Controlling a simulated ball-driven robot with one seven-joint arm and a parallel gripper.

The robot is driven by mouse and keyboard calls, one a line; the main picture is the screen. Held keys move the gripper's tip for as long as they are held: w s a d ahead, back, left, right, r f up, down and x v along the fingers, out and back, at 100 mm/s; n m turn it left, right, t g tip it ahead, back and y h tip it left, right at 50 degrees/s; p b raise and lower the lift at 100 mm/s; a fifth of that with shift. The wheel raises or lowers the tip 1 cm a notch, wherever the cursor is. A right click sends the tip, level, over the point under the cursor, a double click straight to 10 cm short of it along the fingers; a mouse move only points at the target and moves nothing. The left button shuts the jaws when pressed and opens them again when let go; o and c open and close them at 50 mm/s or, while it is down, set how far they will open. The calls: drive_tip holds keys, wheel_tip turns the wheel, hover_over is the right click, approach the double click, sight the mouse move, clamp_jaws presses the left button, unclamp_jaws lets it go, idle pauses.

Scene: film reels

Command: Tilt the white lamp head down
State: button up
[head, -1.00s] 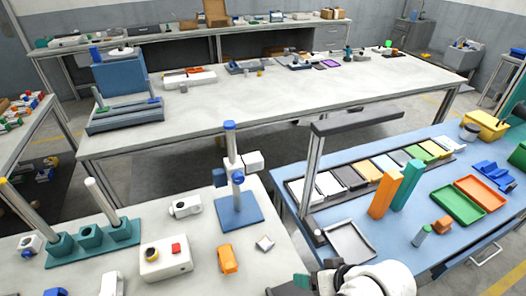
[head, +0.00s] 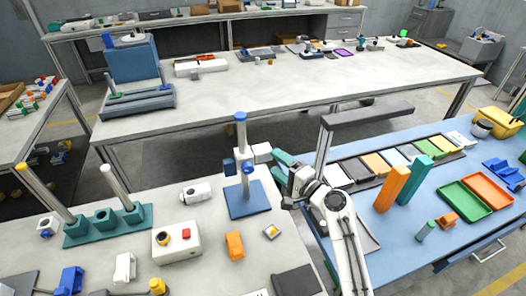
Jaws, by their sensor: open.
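The white lamp head (head: 262,152) is a small block on the right side of a stand with a blue post top and a square blue base (head: 247,200). A blue knob (head: 248,168) and a blue block (head: 229,167) sit on the same stand. The lamp head looks about level. My gripper (head: 275,163) has teal fingers and is open just right of the lamp head. One fingertip is close to the head's right side and the other is lower. I cannot tell whether they touch it.
A grey overhanging bar on a post (head: 325,150) stands right of my gripper. Orange and teal upright blocks (head: 391,188) stand on the blue table. A white box with a red button (head: 176,242), an orange part (head: 235,245) and a white part (head: 196,193) lie on the near bench.

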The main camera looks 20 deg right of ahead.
sight(269, 159)
drive_tip(key=x, duration=0.7)
drive_tip(key=c, duration=1)
drive_tip(key=shift+o, duration=0.2)
drive_tip(key=shift+f+b, duration=0.35)
drive_tip(key=shift+b, duration=0.65)
drive_tip(key=shift+t+b, duration=0.3)
drive_tip(key=shift+b, duration=0.35)
drive_tip(key=shift+n+y+b, duration=0.3)
drive_tip(key=shift+b, duration=0.25)
drive_tip(key=n+t+y+b, duration=0.1)
drive_tip(key=t+b, duration=0.1)
drive_tip(key=b, duration=1.1)
drive_tip(key=shift+t+b, duration=0.3)
drive_tip(key=shift+t, duration=0.1)
drive_tip(key=shift+r+n+y+b, duration=0.3)
drive_tip(key=shift+r+b, duration=0.05)
drive_tip(key=shift+b, duration=0.6)
